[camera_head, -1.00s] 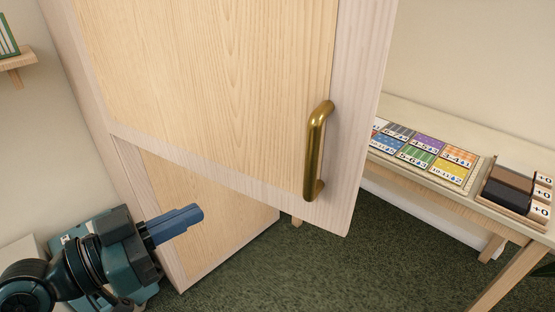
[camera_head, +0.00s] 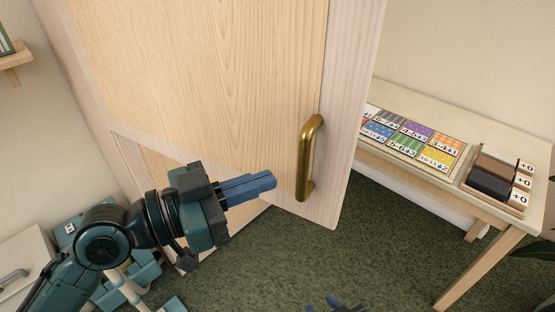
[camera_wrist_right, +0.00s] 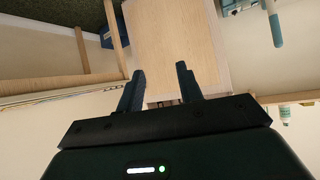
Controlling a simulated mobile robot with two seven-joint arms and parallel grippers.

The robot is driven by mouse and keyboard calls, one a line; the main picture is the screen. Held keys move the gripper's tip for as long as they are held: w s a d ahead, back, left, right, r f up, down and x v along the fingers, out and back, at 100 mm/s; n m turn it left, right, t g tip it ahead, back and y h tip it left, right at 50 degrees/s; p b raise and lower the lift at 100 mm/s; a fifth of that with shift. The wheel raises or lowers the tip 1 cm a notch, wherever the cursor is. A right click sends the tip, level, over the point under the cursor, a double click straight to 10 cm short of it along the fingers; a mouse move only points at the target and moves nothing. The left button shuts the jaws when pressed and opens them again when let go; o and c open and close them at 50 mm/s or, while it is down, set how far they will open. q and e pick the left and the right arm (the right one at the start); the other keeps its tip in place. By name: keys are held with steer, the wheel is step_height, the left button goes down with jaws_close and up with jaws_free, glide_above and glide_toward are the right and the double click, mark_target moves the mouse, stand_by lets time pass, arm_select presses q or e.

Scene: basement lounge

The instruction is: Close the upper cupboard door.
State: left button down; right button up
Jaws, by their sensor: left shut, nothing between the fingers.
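The upper cupboard door (camera_head: 200,70) is light wood with a pale frame and stands swung open, its free edge towards the right. Its brass bar handle (camera_head: 309,160) is upright near the lower right corner. My left gripper (camera_head: 268,182) is shut and empty. Its blue fingers point right, in front of the door's lower part and left of the handle, apart from the handle. Whether they touch the door I cannot tell. My right gripper shows only as dark tips at the bottom edge of the head view. In the right wrist view its fingers (camera_wrist_right: 160,82) are apart with nothing between them.
A wooden side table (camera_head: 520,133) with a colourful game board (camera_head: 415,140) and a tray of cards (camera_head: 497,180) stands right of the door. Green carpet (camera_head: 390,255) is clear below. A small wall shelf (camera_head: 15,60) is at far left. The lower cupboard front (camera_head: 160,165) is partly hidden.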

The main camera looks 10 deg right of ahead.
arm_select(q)
steer(key=p+x, duration=0.1)
steer(key=x, duration=0.2)
steer(key=shift+w+d, duration=0.15)
steer(key=shift+d, duration=0.1)
steer(key=shift+w, duration=0.1)
